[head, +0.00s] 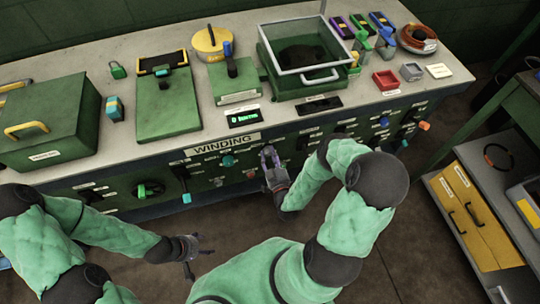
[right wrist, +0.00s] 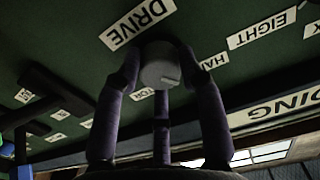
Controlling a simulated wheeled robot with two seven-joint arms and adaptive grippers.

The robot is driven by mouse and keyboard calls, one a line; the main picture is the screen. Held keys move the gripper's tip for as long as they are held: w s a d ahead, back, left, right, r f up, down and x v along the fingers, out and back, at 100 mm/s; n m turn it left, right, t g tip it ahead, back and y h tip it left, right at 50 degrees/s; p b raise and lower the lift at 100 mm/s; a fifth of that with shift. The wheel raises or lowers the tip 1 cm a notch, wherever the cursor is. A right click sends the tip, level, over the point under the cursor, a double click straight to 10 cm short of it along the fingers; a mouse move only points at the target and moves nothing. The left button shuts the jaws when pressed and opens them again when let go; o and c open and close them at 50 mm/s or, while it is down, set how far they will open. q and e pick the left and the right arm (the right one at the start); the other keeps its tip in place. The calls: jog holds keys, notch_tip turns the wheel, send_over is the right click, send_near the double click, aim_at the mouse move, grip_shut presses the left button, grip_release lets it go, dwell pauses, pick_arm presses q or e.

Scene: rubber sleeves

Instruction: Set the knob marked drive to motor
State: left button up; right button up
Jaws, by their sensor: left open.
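The drive knob (right wrist: 160,72) is a small round grey knob on the green panel, below an upside-down DRIVE label (right wrist: 138,22) in the right wrist view. A pale mark shows on its face, toward the lower right. A partly hidden label starting HA (right wrist: 213,62) is to its right; one ending TOR (right wrist: 141,94) is to its lower left. My right gripper (head: 268,158) is at the panel front, its fingers (right wrist: 160,85) closed around the knob's sides. In the head view the knob is hidden. My left gripper (head: 191,252) is open and empty, apart from the bench.
The panel (head: 225,170) carries other knobs and levers, including a green knob (head: 150,189) at left. A WINDING plate (head: 226,144) is above. A green box (head: 50,125) and a glass-lidded case (head: 304,60) stand on the bench. A shelf (head: 465,205) is at right.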

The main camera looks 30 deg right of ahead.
jog(key=shift+m, duration=0.3)
jog(key=m, duration=0.6)
jog(key=shift+m+b, duration=0.3)
jog(key=shift+b, duration=0.1)
jog(key=m, duration=0.6)
jog(key=shift+m, duration=0.4)
jog(key=o, duration=1.1)
jog(key=shift+o, duration=0.2)
jog(key=v, duration=1.2)
